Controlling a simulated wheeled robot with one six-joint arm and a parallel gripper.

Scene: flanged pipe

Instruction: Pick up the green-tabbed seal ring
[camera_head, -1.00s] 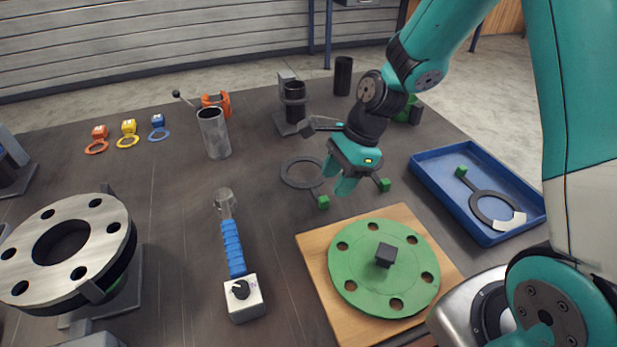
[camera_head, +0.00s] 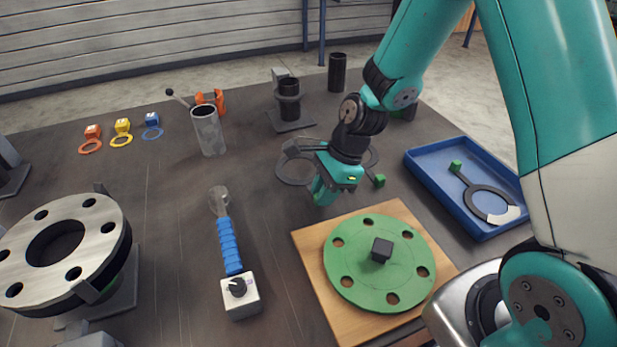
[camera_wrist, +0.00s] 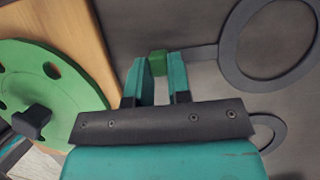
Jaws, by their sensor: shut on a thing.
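A dark flat seal ring (camera_head: 281,172) lies on the table left of my gripper, partly hidden by it. In the wrist view the ring (camera_wrist: 227,62) has a thin handle ending in a green tab (camera_wrist: 158,57). My gripper (camera_head: 322,197) points down at that tab and is shut on it; in the wrist view the tab sits between the fingertips (camera_wrist: 159,66). The head view hides the tab behind the fingers. I cannot tell any gap between ring and table. A second dark ring is mostly hidden behind my gripper, with its green tab (camera_head: 379,181) to the right.
A blue tray (camera_head: 428,183) at right holds another green-tabbed ring (camera_head: 481,208) with a pale patch. A green flange disc (camera_head: 345,277) lies on a wooden board (camera_head: 309,254) in front. A blue-handled tool (camera_head: 229,248), a grey cup (camera_head: 209,135) and a large flange (camera_head: 105,213) stand leftward.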

